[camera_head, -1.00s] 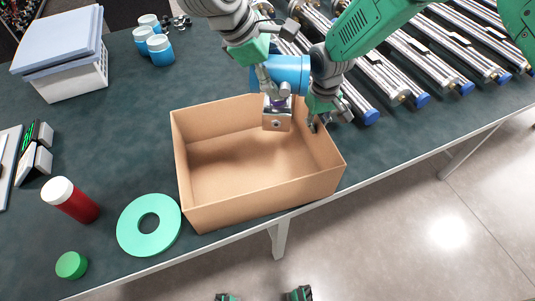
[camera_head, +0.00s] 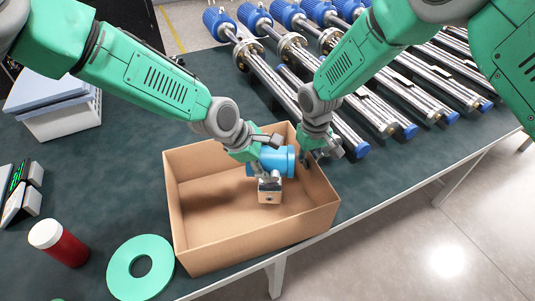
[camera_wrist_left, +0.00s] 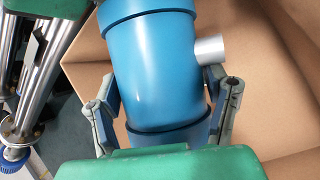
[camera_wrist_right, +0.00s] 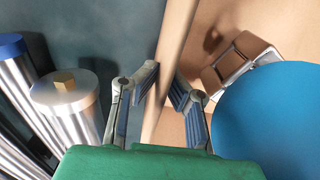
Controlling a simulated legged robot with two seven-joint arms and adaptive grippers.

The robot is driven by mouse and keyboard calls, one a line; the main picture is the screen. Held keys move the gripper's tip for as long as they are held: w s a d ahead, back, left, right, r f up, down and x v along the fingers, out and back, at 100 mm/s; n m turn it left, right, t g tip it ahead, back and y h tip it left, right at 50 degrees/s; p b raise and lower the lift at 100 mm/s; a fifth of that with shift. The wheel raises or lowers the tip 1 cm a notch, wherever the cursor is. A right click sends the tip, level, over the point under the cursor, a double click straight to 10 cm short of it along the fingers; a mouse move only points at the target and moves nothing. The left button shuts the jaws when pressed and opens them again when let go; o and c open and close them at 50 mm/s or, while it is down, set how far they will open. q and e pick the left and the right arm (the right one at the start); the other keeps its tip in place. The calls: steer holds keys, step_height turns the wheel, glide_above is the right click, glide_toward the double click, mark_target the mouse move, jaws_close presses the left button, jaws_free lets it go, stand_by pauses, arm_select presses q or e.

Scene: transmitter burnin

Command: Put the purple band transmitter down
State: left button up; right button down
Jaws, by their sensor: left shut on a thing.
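The transmitter (camera_head: 284,161) has a blue cylindrical housing and a metal block with a hole at its lower end. Its purple band is not clearly visible now. My left gripper (camera_head: 262,150) is shut on the blue housing, which fills the space between its fingers in the left wrist view (camera_wrist_left: 155,75). The transmitter is within the outline of the open cardboard box (camera_head: 205,240), near its back right; whether it touches the floor I cannot tell. My right gripper (camera_wrist_right: 162,85) is open, empty of any transmitter, its fingers either side of the box wall.
Several transmitters with blue ends (camera_head: 340,125) lie in a row behind and right of the box. A green ring (camera_head: 118,272) and a red bottle with a white cap (camera_head: 68,249) lie left of it. A lidded bin (camera_head: 62,120) stands farther left.

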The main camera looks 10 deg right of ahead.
arm_select(q)
steer(key=shift+w+d+f, duration=0.1)
steer(key=shift+w+f, duration=0.05)
steer(key=shift+f, duration=1.3)
steer(key=o, duration=1.7)
steer(key=shift+f, duration=0.2)
steer(key=shift+c, duration=0.2)
steer(key=shift+r, duration=0.1)
steer(key=v, duration=1.2)
arm_select(e)
steer(key=c, duration=1.6)
jaws_free()
steer(key=shift+a, duration=0.1)
steer(key=shift+c, duration=0.2)
steer(key=shift+r, duration=0.1)
